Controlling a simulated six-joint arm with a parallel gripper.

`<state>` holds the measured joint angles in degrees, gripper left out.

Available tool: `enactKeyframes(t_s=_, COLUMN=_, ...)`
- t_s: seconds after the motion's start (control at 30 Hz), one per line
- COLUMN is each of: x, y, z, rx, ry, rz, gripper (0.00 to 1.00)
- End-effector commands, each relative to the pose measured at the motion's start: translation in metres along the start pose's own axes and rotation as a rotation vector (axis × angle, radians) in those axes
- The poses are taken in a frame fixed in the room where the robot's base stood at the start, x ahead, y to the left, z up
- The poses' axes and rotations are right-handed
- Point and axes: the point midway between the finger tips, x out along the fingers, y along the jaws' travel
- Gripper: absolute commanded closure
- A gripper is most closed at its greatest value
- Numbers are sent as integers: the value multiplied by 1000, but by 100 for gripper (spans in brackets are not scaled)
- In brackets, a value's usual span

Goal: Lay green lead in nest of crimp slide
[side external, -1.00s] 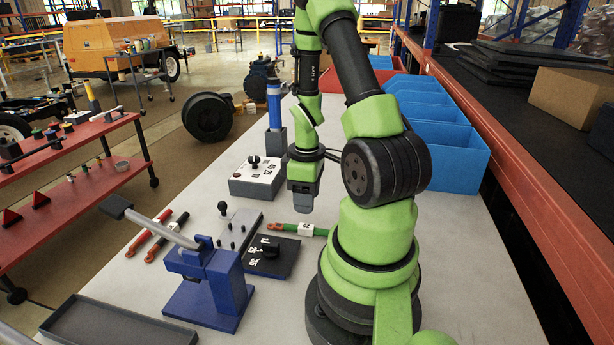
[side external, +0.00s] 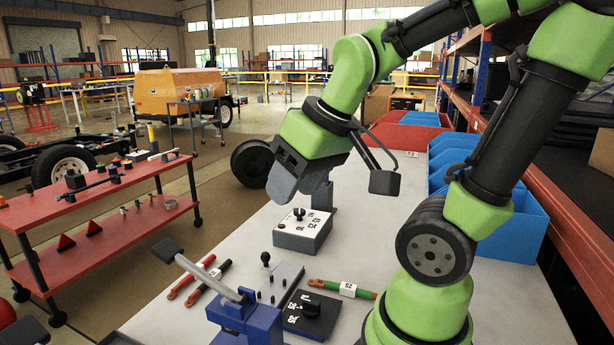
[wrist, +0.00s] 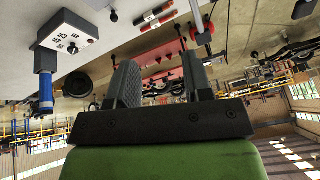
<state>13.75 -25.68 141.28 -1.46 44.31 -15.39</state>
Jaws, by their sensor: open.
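The green lead (side external: 348,289) lies on the bench in the side view, with a white tag and a reddish end at its left. The grey slide plate with small pins and a black ball knob (side external: 278,282) lies left of it, behind the blue lever press (side external: 245,322). I cannot tell which part is the nest. My gripper (side external: 294,178) is high above the bench, tilted toward the left and away from the lead. In the wrist view its two fingers (wrist: 160,62) are apart with nothing between them.
A white control box (side external: 304,231) stands farther back and also shows in the wrist view (wrist: 68,36). Blue bins (side external: 510,225) line the right side. A red cart (side external: 105,218) stands at the left.

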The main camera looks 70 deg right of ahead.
Motion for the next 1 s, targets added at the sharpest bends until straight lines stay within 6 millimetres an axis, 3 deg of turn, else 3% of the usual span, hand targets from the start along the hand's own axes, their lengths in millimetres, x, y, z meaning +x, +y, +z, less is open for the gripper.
enactKeyframes(t_s=0.1, x=-26, y=-29, z=14, rx=49, ry=67, rz=-112, gripper=54)
enactKeyframes(t_s=0.2, x=-37, y=-40, z=24, rx=85, ry=85, rz=-174, gripper=54)
enactKeyframes(t_s=0.27, x=-41, y=-44, z=28, rx=99, ry=87, rz=-196, gripper=65)
enactKeyframes(t_s=0.33, x=-43, y=-46, z=30, rx=108, ry=89, rz=-209, gripper=66)
enactKeyframes(t_s=0.77, x=-43, y=-45, z=29, rx=111, ry=88, rz=-205, gripper=66)
enactKeyframes(t_s=0.87, x=-35, y=-39, z=23, rx=100, ry=77, rz=-167, gripper=66)
enactKeyframes(t_s=1.0, x=-8, y=-14, z=5, rx=52, ry=24, rz=-46, gripper=66)
